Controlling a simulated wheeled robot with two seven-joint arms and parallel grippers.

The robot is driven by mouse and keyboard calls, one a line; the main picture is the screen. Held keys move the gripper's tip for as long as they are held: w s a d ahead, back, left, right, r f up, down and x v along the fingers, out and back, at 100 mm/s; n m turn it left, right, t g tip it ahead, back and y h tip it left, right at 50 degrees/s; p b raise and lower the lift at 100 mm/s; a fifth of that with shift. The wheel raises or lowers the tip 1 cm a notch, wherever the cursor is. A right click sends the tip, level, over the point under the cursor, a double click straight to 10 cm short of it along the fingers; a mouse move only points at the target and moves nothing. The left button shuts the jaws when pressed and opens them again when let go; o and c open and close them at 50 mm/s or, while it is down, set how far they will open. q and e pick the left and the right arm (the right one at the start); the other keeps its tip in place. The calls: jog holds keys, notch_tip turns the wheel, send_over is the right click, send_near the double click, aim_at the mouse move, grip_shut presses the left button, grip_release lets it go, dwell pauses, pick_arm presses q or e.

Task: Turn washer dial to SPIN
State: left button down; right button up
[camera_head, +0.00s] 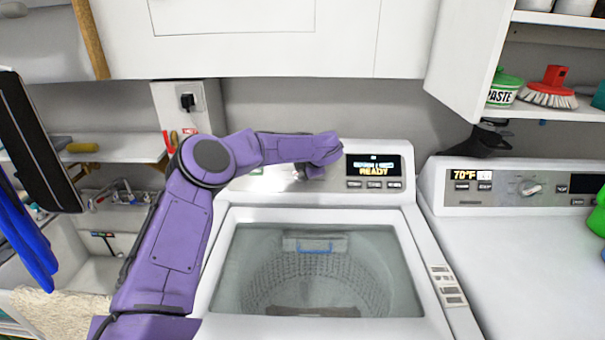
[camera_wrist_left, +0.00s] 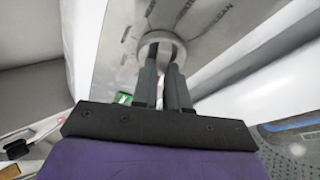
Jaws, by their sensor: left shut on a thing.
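The washer (camera_head: 215,300) stands in the middle of the head view, its tub showing under the lid window. The display (camera_head: 373,170) on its rear panel reads READY on its lower line. My left arm reaches over the washer to the panel, left of the display. In the left wrist view, the fingers of my left gripper (camera_wrist_left: 161,66) are shut on the round grey washer dial (camera_wrist_left: 158,39). Printed labels surround the dial, but its setting cannot be told. In the head view my wrist mostly hides the dial. My right gripper is not in view.
A dryer (camera_head: 520,240) with its own knob (camera_head: 529,188) stands to the right. A sink (camera_head: 75,255) lies to the left. White cabinets hang above the washer.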

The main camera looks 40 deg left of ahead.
pick_arm(q)
jog(key=shift+f+n+h+b, duration=0.1)
jog(key=shift+n+h+b, duration=0.2)
jog(key=shift+n, duration=0.5)
jog(key=c, duration=1.1)
grip_release()
jog(key=shift+c, duration=0.2)
